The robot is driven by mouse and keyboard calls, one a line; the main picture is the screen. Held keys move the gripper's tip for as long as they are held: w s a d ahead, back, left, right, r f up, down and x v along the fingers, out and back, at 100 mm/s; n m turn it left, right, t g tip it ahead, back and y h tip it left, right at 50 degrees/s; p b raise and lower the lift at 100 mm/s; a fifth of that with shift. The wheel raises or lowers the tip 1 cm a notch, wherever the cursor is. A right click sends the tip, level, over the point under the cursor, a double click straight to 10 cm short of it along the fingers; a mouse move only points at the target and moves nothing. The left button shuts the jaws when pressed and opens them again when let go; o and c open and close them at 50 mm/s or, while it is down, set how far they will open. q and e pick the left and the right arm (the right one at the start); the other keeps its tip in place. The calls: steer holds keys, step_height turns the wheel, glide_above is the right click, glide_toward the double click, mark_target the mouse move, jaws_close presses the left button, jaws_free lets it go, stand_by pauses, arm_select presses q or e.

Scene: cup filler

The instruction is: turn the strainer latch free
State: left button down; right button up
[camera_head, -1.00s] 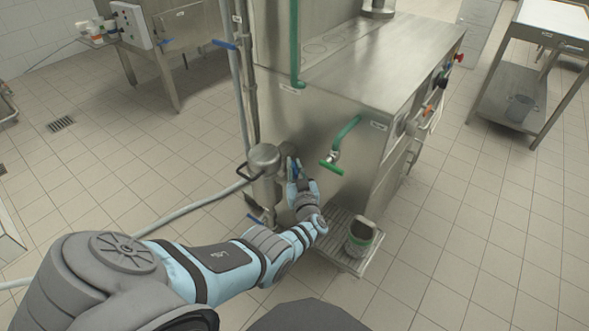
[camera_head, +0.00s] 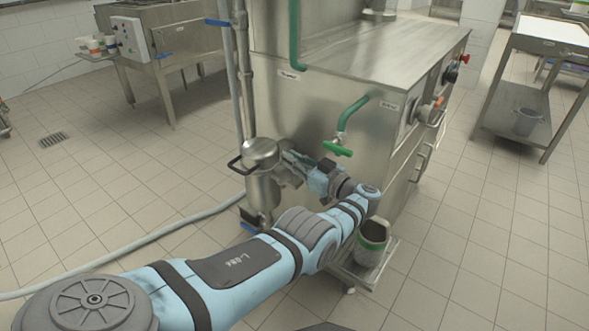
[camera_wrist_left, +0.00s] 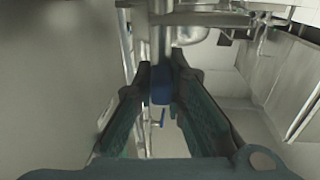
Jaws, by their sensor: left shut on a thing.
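The strainer is a steel cylinder (camera_head: 262,172) with a lid and a black bar handle, standing upright against the left front of the steel machine. My left gripper (camera_head: 287,161) is at the right side of the strainer, close to the machine's front panel. In the left wrist view its dark fingers (camera_wrist_left: 161,88) close around a blue piece (camera_wrist_left: 161,84) on the end of a steel bar, which looks like the latch. In the head view my gripper hides the latch, so how far it is turned cannot be told. My right gripper is in neither view.
A green-handled tap (camera_head: 338,148) juts out just above and right of my left wrist. A grey pot with a green band (camera_head: 371,243) stands on a low grate below my forearm. A hose (camera_head: 150,234) runs along the floor at left.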

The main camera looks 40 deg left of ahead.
arm_select(q)
steer(key=shift+f, duration=0.15)
steer(key=c, duration=1.6)
jaws_free()
steer(key=shift+c, duration=0.2)
steer(key=d, duration=0.7)
steer(key=shift+s+d, duration=0.25)
steer(key=shift+s, duration=0.15)
